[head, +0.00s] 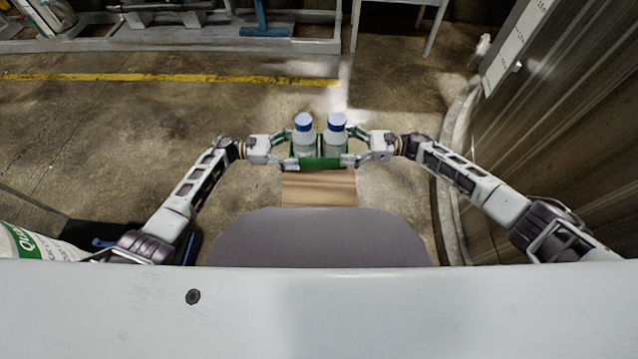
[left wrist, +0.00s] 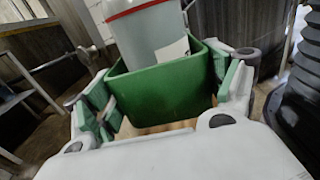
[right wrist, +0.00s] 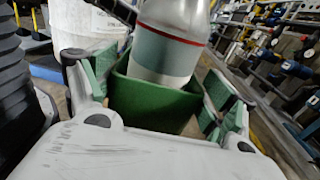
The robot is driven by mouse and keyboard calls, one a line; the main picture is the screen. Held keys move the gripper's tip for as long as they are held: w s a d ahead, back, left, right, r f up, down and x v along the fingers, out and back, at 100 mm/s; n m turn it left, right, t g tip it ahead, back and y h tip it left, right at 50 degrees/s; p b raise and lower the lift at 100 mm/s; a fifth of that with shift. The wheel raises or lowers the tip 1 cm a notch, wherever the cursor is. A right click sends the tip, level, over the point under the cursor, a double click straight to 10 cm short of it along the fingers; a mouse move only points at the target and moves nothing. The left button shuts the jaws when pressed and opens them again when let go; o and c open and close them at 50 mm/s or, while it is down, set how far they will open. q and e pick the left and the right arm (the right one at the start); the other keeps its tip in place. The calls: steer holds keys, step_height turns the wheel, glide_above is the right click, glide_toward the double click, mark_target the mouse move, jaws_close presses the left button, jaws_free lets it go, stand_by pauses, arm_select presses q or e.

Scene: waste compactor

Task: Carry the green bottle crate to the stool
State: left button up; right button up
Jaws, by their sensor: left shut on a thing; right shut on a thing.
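The green bottle crate (head: 320,163) is in front of me in the head view, holding two white bottles with blue caps, the left bottle (head: 304,140) and the right bottle (head: 335,141). My left gripper (head: 282,150) is shut on the crate's left end. My right gripper (head: 358,148) is shut on its right end. The crate's green end wall shows between the fingers in the left wrist view (left wrist: 165,92) and the right wrist view (right wrist: 150,103). The crate looks about level. I cannot tell for certain which thing is the stool.
A brown wood-topped surface (head: 318,188) shows just below the crate in the head view; its gap to the crate is unclear. A pale-legged stand (head: 436,28) is at the far top. A curved wall (head: 560,130) is close on the right. Open floor (head: 130,125) lies left.

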arm_select(q)
steer(key=shift+f+b, duration=5.15)
steer(key=shift+f, duration=0.15)
arm_select(e)
step_height(320, 180, down, 11)
steer(key=shift+r, duration=0.2)
arm_select(q)
steer(key=shift+f+b, duration=2.35)
steer(key=shift+b, duration=0.05)
arm_select(e)
steer(key=shift+f, duration=2.35)
arm_select(q)
steer(key=o, duration=1)
arm_select(e)
steer(key=o, duration=1)
arm_select(q)
steer(key=shift+a+f, duration=0.1)
steer(key=a, duration=1.1)
steer(key=shift+a, duration=0.4)
arm_select(e)
steer(key=shift+d+f, duration=0.1)
